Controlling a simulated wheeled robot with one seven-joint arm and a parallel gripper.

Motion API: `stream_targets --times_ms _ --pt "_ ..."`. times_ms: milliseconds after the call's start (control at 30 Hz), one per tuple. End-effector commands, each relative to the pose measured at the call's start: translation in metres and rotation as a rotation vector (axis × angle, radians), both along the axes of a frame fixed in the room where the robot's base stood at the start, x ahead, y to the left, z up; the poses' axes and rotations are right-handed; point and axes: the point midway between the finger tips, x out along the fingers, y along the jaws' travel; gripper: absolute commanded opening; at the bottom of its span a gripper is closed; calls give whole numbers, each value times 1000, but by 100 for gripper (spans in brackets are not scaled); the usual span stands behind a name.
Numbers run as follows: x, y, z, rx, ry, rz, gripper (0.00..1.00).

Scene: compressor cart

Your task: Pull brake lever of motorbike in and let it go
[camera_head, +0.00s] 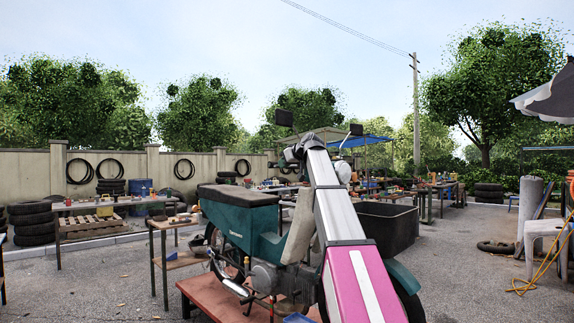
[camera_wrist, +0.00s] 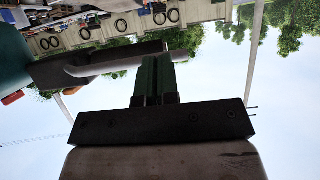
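The teal motorbike (camera_head: 245,228) stands on a low red platform, its mirrors raised above the handlebar area. My arm crosses in front of the bike and hides much of the handlebar and my gripper in the head view. In the tilted wrist view, my gripper (camera_wrist: 155,62) has two dark green fingers close together, with no clear gap between them. A grey, slightly curved bar (camera_wrist: 105,66) runs crosswise at the fingertips. It may be the brake lever or part of the handlebar; I cannot tell which, or whether the fingers touch it.
A wooden workbench (camera_head: 172,228) stands left of the bike. A grey stool (camera_head: 545,232) and yellow hose are at far right. Open paving lies between.

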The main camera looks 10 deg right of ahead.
Motion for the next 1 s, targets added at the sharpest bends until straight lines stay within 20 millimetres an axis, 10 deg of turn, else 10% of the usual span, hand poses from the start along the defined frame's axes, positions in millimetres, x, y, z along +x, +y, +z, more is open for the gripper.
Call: stream_targets --times_ms 1000 --pt "-8 -8 10 8 -5 8 0"
